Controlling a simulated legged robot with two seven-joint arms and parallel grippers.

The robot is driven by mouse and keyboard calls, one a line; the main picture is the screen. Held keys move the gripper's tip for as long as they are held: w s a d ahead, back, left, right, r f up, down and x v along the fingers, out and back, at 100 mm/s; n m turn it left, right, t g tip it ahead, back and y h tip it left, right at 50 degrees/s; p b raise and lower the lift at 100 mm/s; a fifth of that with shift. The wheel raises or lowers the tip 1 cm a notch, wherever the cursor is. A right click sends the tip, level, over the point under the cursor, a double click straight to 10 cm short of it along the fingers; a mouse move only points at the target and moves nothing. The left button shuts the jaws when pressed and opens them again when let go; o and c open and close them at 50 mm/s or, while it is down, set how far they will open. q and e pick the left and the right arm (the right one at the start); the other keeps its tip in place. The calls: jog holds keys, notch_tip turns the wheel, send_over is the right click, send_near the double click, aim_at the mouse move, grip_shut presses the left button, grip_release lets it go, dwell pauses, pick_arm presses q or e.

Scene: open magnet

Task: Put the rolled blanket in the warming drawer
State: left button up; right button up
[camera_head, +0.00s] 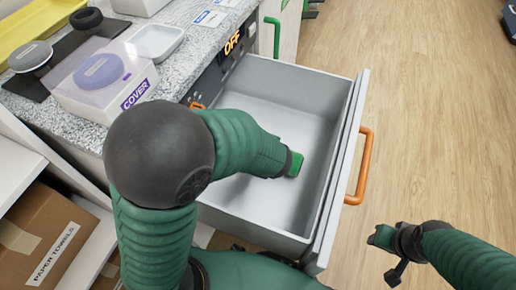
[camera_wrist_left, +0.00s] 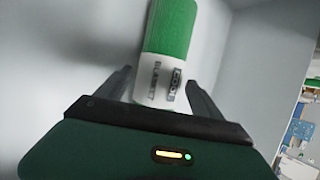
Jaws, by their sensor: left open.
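The warming drawer (camera_head: 325,95) is pulled open, with grey inner walls and an orange handle on its front. My left arm reaches into it, and my left gripper (camera_head: 283,165) is low inside, mostly hidden by its own wrist. The rolled blanket (camera_wrist_left: 172,35) is green with a white labelled end. In the left wrist view it lies between and beyond the spread fingers of the open left gripper (camera_wrist_left: 163,88), against pale drawer walls. In the head view a bright green bit of the blanket (camera_head: 294,165) shows at the gripper. My right gripper (camera_head: 393,250) is outside the drawer, over the floor.
The speckled counter (camera_head: 185,50) holds a clear box labelled COVER (camera_head: 105,80), a white dish (camera_head: 155,40) and a yellow tray (camera_head: 35,25). A paper towels carton (camera_head: 45,235) sits at lower left. Wooden floor is clear at right.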

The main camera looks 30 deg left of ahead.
pick_arm(q)
jog(key=a+p+v, duration=0.1)
jog(key=p+v, duration=0.3)
jog(key=v, duration=0.4)
jog(key=s+a+f+n+g+h, duration=0.2)
jog(key=s+n, duration=0.5)
jog(key=n, duration=0.9)
jog(key=g+h, duration=0.1)
jog(key=h, duration=0.1)
jog(key=shift+f+h, duration=0.25)
jog(key=shift+h, duration=0.05)
pick_arm(e)
jog(key=v, duration=0.2)
jog(key=w+v, duration=0.1)
jog(key=v, duration=0.2)
jog(key=shift+a+r, duration=0.15)
